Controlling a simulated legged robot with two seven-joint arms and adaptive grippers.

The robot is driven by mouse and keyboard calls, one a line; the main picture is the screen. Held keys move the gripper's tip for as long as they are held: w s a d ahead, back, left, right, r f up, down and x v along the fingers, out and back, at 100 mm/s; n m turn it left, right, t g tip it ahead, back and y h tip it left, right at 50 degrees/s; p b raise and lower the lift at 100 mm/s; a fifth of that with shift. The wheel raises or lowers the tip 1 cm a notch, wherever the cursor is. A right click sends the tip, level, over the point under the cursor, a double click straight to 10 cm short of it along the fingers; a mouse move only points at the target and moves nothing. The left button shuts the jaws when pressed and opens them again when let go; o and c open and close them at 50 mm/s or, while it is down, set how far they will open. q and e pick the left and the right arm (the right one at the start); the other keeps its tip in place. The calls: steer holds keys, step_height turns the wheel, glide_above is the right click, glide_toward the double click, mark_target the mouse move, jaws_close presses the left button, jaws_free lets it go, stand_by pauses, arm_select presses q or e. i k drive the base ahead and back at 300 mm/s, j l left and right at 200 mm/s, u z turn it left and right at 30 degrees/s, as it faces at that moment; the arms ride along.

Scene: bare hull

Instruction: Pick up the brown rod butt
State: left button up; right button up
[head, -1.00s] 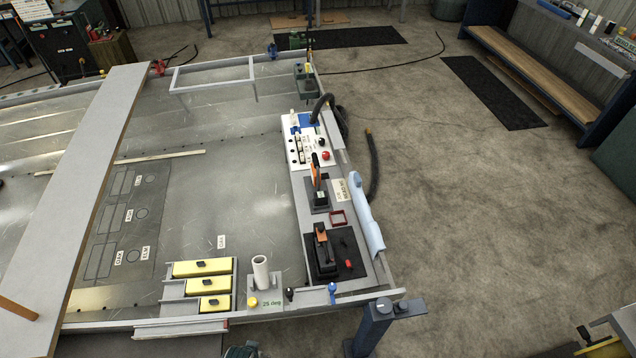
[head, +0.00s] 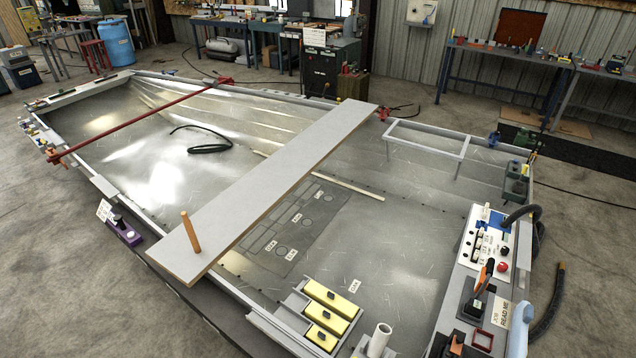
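A brown rod (head: 190,232) stands on the near end of a long pale plank (head: 280,185) in the head view. It is a short, plain cylinder, nearly upright with a slight tilt. Neither of my grippers shows in this view.
The plank lies across a wide metal hull. A purple-based tool (head: 124,230) is left of the rod on the hull's edge. Yellow blocks (head: 328,300), a white tube (head: 379,338) and a control panel (head: 486,240) are at right. Concrete floor is open at lower left.

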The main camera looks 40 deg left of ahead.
mark_target(188, 224)
steer(key=u, duration=2.5)
steer(key=z, duration=1.7)
steer(key=u, duration=1.7)
steer(key=i+j+z, duration=0.15)
steer(key=i+j, duration=0.45)
steer(key=i+j+z, duration=0.1)
steer(key=i+j, duration=0.5)
steer(key=j, duration=0.15)
